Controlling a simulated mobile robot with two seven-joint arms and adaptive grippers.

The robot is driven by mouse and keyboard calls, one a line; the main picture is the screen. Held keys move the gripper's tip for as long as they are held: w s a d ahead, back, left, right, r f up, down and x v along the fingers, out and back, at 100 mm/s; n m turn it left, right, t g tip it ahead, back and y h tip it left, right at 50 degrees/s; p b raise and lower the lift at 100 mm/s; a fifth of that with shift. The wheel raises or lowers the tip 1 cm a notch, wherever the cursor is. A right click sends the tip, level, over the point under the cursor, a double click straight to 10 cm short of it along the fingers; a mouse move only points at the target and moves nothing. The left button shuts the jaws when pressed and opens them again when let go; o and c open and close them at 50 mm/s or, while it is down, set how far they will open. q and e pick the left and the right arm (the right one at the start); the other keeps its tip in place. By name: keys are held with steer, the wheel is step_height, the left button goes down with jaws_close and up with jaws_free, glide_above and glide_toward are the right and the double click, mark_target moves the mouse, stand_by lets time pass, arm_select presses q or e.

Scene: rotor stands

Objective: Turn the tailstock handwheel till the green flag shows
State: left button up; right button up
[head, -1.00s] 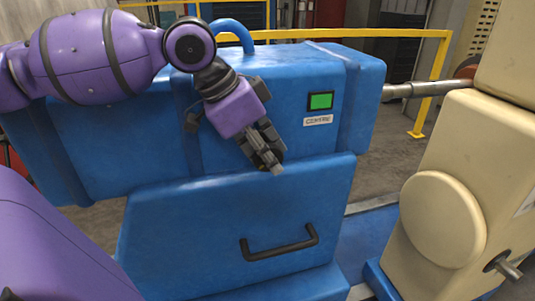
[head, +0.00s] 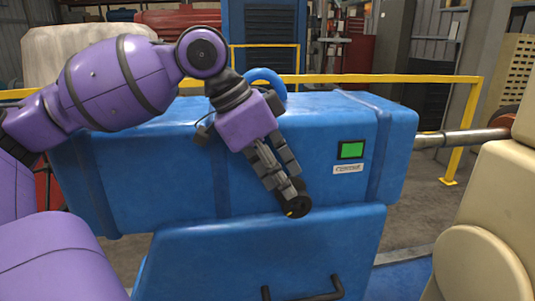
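The tailstock (head: 170,185) is a large blue housing across the middle of the head view. A small window on its front shows the green flag (head: 351,150), with a "CENTRE" label (head: 348,169) below it. The spindle (head: 460,138) extends from its right end. My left gripper (head: 290,196) hangs in front of the housing, left of and below the flag, fingers pointing down. My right gripper is not in view.
A blue lower casing (head: 200,262) with a black handle (head: 305,296) stands in front. A cream machine body (head: 480,265) is at right. A yellow railing (head: 400,79) runs behind.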

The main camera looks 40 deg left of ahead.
arm_select(q)
steer(key=v, duration=0.5)
steer(key=shift+r, duration=0.15)
stand_by(0.4)
